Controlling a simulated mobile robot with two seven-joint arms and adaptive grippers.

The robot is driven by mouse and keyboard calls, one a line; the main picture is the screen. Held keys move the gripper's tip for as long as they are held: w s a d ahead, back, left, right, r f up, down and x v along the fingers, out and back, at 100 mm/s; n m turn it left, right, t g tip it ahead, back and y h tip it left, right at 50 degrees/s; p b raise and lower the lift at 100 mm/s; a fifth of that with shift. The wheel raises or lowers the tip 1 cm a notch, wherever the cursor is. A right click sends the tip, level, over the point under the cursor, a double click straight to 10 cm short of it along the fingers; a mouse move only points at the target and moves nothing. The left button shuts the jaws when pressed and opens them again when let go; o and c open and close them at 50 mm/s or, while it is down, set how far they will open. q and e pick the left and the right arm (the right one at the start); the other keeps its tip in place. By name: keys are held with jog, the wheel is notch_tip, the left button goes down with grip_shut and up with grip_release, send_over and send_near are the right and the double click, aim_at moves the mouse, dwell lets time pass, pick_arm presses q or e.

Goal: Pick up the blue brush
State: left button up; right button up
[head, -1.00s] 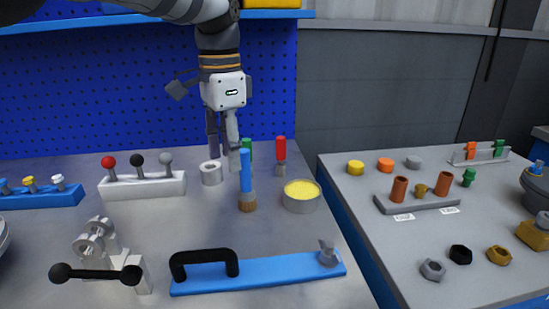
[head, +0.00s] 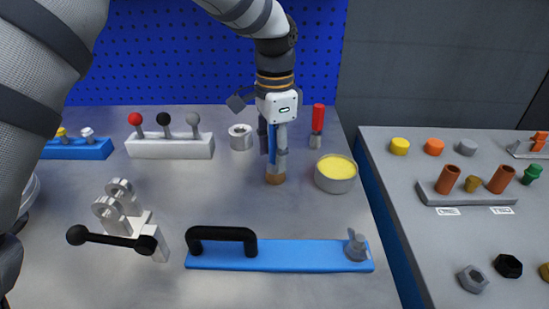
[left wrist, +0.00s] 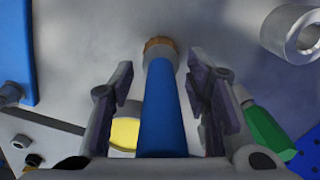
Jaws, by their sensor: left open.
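The blue brush (head: 272,146) stands upright on the grey table, handle up, with a tan and brown end (head: 275,178) at the bottom. My left gripper (head: 273,145) comes down from above around its handle in the head view. In the left wrist view the blue handle (left wrist: 165,108) lies between the two open fingers (left wrist: 163,92), with a gap showing on each side. The gripper hides part of the handle in the head view. My right gripper does not show.
A tin of yellow stuff (head: 336,174) stands close right of the brush. A red-handled tool (head: 318,125) stands behind it, and a green-handled one (left wrist: 266,132) shows in the wrist view. A metal ring (head: 241,137) is to the left. A blue plate (head: 290,256) with a black handle lies in front.

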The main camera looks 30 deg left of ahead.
pick_arm(q)
jog(key=shift+f, duration=0.15)
grip_shut()
